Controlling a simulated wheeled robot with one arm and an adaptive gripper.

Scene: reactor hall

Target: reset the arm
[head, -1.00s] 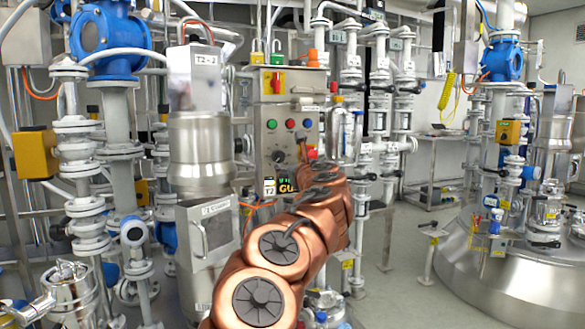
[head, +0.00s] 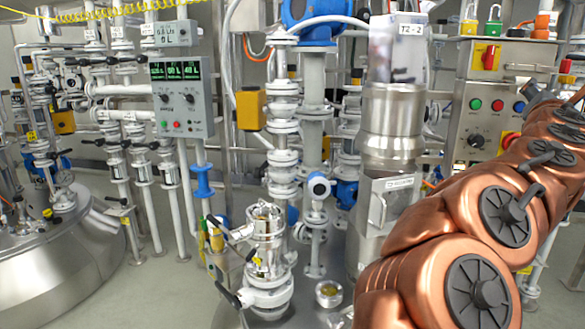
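My copper-coloured arm reaches up from the bottom right of the head view toward the right edge. It is bent and partly covers a control panel (head: 492,100) with red, green and blue buttons and a dark knob. The end of my arm is at or past the right edge, so my gripper does not show. Whether it holds anything is hidden.
A steel column (head: 393,130) labelled T2-2 stands left of my arm. A display box (head: 180,88), white valve pipes (head: 284,135) and a steel valve pot (head: 268,240) are farther left. A rounded vessel (head: 60,270) fills the lower left. Grey floor shows between them.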

